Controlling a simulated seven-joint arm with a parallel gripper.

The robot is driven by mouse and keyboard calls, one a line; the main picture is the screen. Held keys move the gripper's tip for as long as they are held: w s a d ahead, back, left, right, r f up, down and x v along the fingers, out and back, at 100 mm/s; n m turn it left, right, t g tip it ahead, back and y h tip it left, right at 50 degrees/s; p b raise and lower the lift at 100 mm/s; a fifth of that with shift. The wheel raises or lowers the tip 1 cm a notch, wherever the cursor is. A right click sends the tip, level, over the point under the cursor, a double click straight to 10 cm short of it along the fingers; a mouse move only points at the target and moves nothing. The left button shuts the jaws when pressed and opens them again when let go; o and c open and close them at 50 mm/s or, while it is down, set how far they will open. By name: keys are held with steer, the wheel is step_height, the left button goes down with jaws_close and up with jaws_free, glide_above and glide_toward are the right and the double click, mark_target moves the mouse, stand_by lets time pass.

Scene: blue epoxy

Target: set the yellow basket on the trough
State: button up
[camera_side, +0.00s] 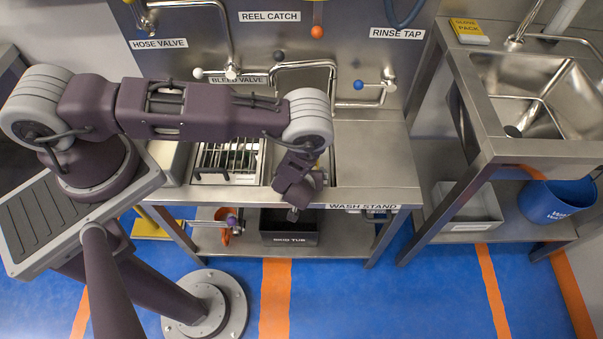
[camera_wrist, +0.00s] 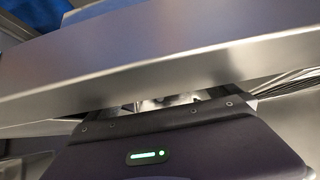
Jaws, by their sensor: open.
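My gripper (camera_side: 293,214) hangs at the front edge of the wash stand (camera_side: 375,194), above the black skid tub on the lower shelf. It is open, and no object shows in it. In the wrist view my gripper's housing fills the bottom, under a broad steel edge; the fingertips are not clear. No yellow basket can be made out for certain. A flat yellow thing (camera_side: 151,229) lies low at the left of the stand, partly behind my arm. The trough cannot be told apart surely; a steel recess in the stand top is partly hidden by my arm.
The black skid tub (camera_side: 289,238) and an orange item (camera_side: 223,236) sit on the lower shelf. A wire rack (camera_side: 228,160) is set in the stand top. Taps and hoses line the back. At right are a sink (camera_side: 530,90) and a blue bucket (camera_side: 556,198).

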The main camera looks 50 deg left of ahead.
steer(key=v, duration=1)
steer(key=shift+w+a+r, duration=0.1)
steer(key=shift+w+r, duration=0.05)
steer(key=w+d+r+g+h, duration=0.1)
steer(key=w+d+r+h, duration=0.25)
steer(key=d+r, duration=0.35)
step_height(320, 180, up, 24)
steer(key=d+m+h, duration=0.2)
steer(key=m+h, duration=0.1)
steer(key=h, duration=0.2)
steer(key=s+a+r+m, duration=0.4)
steer(key=s+a+r, duration=0.5)
steer(key=s+r, duration=0.4)
steer(key=s+a+r+m+y, duration=0.1)
steer(key=s+a+m+y, duration=0.1)
steer(key=s+a, duration=0.4)
steer(key=s, duration=0.3)
steer(key=shift+s+a+r, duration=0.2)
steer(key=shift+s+r, duration=0.15)
